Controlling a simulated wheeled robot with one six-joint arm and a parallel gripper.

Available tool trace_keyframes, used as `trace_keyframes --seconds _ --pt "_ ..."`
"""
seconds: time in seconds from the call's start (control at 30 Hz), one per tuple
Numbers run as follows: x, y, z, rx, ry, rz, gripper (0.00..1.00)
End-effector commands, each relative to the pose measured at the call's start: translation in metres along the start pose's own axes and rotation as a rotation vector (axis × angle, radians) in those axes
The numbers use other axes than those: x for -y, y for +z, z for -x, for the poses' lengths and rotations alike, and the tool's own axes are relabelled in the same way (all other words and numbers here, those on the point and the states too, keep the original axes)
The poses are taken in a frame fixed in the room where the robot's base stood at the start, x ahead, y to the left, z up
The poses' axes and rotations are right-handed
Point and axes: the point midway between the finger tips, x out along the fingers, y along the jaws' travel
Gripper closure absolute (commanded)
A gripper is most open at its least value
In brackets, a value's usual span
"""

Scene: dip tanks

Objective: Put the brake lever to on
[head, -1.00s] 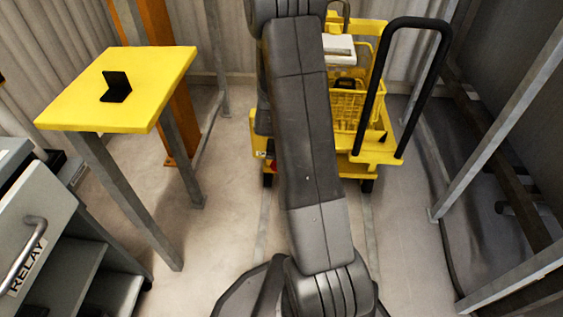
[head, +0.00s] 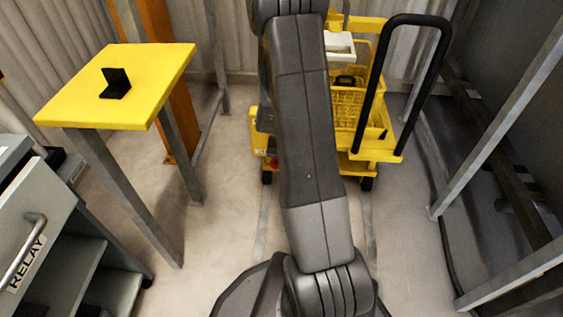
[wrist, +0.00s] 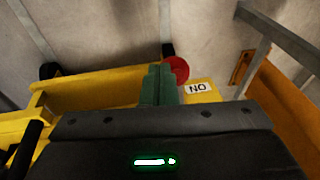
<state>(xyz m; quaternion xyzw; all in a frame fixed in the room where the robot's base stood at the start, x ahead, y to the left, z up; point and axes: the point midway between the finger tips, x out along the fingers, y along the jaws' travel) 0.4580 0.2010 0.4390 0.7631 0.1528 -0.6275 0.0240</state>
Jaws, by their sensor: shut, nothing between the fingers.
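The brake lever's red round knob (wrist: 179,70) shows in the wrist view, close to the right of my fingertips and partly hidden by them. In the head view a small red spot (head: 274,163) shows low on the left side of the yellow cart (head: 376,150). A white label (wrist: 198,88) beside the knob reads ON, upside down in the wrist view. My gripper (wrist: 160,72) has green fingers pressed together with nothing between them. I cannot tell whether they touch the knob. In the head view my arm hides the gripper.
A yellow table (head: 75,100) with a black bracket (head: 116,83) stands left. A grey cabinet marked RELAY (head: 60,205) is at the lower left. The cart's black handle (head: 440,65) rises on its right. Metal frame posts (head: 490,130) stand right. Floor between is clear.

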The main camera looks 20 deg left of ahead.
Motion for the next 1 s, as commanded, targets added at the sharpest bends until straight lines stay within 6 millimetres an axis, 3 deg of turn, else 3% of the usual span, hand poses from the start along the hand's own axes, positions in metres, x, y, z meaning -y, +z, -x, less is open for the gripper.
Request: trace_keyframes --seconds 0.17,0.5,0.7,1.0 --pt "-0.003 -0.009 0.037 -0.004 -0.001 -0.002 1.00" --pt "-0.006 0.045 0.086 -0.003 -0.001 0.001 1.00" --pt "-0.007 0.057 0.098 -0.004 -0.001 0.000 1.00" --pt "-0.008 0.059 0.099 -0.004 -0.001 -0.001 1.00"
